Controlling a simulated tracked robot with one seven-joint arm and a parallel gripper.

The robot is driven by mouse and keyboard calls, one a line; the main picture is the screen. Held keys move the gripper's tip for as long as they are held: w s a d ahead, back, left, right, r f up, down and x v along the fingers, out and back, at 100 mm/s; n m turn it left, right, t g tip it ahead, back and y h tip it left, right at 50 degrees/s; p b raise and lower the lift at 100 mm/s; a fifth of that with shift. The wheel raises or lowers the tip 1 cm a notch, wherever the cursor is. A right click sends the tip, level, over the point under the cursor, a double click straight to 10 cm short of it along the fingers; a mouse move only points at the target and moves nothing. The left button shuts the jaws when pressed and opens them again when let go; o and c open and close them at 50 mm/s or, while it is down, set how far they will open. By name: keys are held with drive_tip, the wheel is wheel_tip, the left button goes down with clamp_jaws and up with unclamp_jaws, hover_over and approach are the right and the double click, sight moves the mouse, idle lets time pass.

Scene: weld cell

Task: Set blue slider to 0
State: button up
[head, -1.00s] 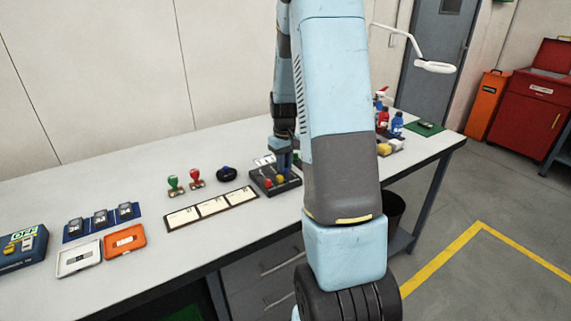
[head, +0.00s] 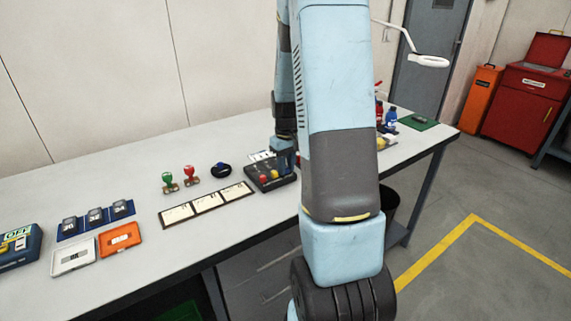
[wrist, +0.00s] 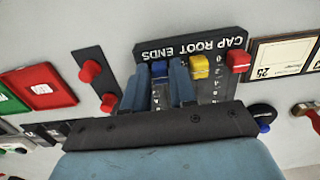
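The slider panel (head: 288,181) is a dark box on the bench. In the wrist view its lettered edge reads CAP ROOT ENDS (wrist: 188,47), upside down. The blue slider knob (wrist: 159,69) is near that lettered edge, left of the yellow knob (wrist: 200,68) and the red knob (wrist: 238,62). My gripper (wrist: 160,72) is over the panel, its two blue fingers apart, one on each side of the blue knob. I cannot tell whether either finger touches it. The fingers hide part of the blue slider's scale. In the head view my gripper (head: 284,160) covers the blue knob.
In the wrist view, a dark plate with two red knobs (wrist: 97,78) and a red tray (wrist: 40,88) are left.

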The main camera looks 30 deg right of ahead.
drive_tip(key=o, duration=0.3)
drive_tip(key=shift+w, duration=0.1)
wheel_tip(320, 180, up, 14)
drive_tip(key=shift+f, duration=0.15)
idle(0.4)
idle(0.4)
drive_tip(key=s+a+r+t, duration=0.3)
drive_tip(key=s+a+r, duration=0.7)
drive_tip(key=a, duration=0.1)
drive_tip(key=s+a+t, duration=0.1)
drive_tip(key=s+a, duration=0.1)
drive_tip(key=s, duration=0.2)
drive_tip(key=s+a+r, duration=0.1)
drive_tip(key=s+a, duration=0.1)
drive_tip(key=s, duration=0.2)
drive_tip(key=s+a+t, duration=0.1)
drive_tip(key=s+a, duration=0.2)
drive_tip(key=s, duration=0.1)
drive_tip(key=shift+s+a+r+t, duration=0.1)
drive_tip(key=shift+r+t, duration=0.2)
drive_tip(key=shift+r, duration=0.05)
